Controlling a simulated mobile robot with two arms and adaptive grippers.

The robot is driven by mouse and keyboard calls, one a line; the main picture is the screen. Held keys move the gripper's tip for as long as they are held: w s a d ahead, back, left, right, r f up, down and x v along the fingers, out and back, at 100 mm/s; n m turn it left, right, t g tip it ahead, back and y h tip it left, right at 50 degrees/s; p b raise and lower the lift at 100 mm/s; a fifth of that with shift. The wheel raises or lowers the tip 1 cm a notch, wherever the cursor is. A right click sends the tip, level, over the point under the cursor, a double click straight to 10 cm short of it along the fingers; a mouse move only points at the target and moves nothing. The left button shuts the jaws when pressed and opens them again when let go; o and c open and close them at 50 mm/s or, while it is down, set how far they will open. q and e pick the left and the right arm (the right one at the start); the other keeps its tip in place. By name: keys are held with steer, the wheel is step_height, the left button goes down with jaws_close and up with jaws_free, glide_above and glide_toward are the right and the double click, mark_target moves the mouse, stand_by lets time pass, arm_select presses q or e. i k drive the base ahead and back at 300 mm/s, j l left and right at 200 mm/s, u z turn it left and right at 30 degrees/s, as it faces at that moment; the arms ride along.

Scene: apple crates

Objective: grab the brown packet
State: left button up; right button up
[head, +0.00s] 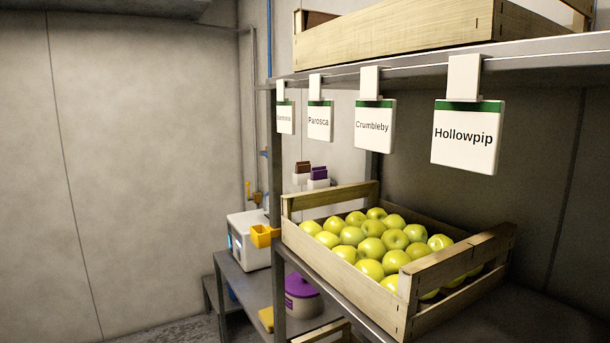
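A small brown packet (303,167) stands upright in a white holder (300,179) at the back wall, seen past the far end of the shelf. It is small in the head view, and I cannot tell whether it is one packet or more. A purple packet (319,173) stands just to its right in a similar white holder. The lower part of the brown packet is hidden by its holder. Neither of my grippers is in view.
A wooden crate (459,262) of green apples sits on the metal shelf, with another crate (400,40) above. Name signs (467,136) hang between. Behind is a low table (252,288) with a white machine (247,240) and a purple-lidded pot (302,297). Floor shows at bottom left.

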mark_target(301, 168)
steer(key=z, duration=0.5)
steer(key=i+j+z, duration=0.15)
steer(key=j+z, duration=0.15)
steer(key=i+j+z, duration=0.25)
steer(key=j, duration=0.2)
steer(key=j+z, duration=0.3)
steer(key=j, duration=0.1)
